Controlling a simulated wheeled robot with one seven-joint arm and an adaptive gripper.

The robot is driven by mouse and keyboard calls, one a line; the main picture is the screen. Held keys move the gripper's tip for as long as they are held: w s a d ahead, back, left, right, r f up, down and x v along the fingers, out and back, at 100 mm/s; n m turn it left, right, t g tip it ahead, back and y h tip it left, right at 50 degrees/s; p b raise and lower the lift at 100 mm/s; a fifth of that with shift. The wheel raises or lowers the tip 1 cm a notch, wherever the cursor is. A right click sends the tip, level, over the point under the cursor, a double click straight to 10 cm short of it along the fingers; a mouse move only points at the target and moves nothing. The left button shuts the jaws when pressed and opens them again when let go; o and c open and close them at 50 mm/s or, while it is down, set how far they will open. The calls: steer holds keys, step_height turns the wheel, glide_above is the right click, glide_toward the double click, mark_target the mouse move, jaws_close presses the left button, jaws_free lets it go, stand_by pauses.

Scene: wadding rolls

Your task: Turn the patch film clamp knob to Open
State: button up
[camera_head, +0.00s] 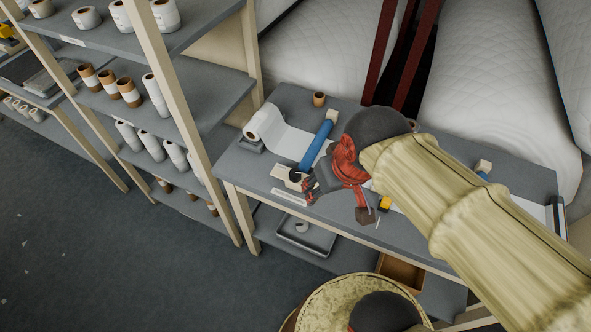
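A roll of white film (267,121) lies on the grey bench, with its sheet (290,140) running right to a blue bar (317,146). A small dark round part (295,175), which looks like the clamp knob, sits at the near end of the bar by a pale plate. Its markings are too small to read. My gripper (308,191), dark with red parts, is low over the bench just right of the dark part. I cannot tell whether they touch. My arm hides the bench behind it, and the finger gap is unclear.
A brown spool (319,99) stands at the bench's back. A shelf rack (176,101) with rolls stands left. A tray (305,236) sits on the lower shelf.

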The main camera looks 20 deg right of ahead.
steer(key=w+f+m+g+p, duration=0.1)
steer(key=w+f+m+g, duration=0.3)
steer(key=w+f, duration=0.95)
steer(key=r+m, duration=0.1)
steer(key=r, duration=0.1)
glide_above(295, 173)
steer(key=shift+d+f, duration=0.15)
steer(key=shift+w+r+m, duration=0.1)
steer(key=shift+r+m, duration=0.1)
steer(key=shift+m, duration=0.3)
steer(key=shift+s, duration=0.2)
steer(key=shift+f, duration=0.3)
steer(key=shift+w+f+b, duration=0.1)
steer(key=shift+f+b, duration=0.6)
steer(key=shift+f, duration=2.9)
steer(key=shift+c, duration=0.2)
steer(key=c, duration=1.1)
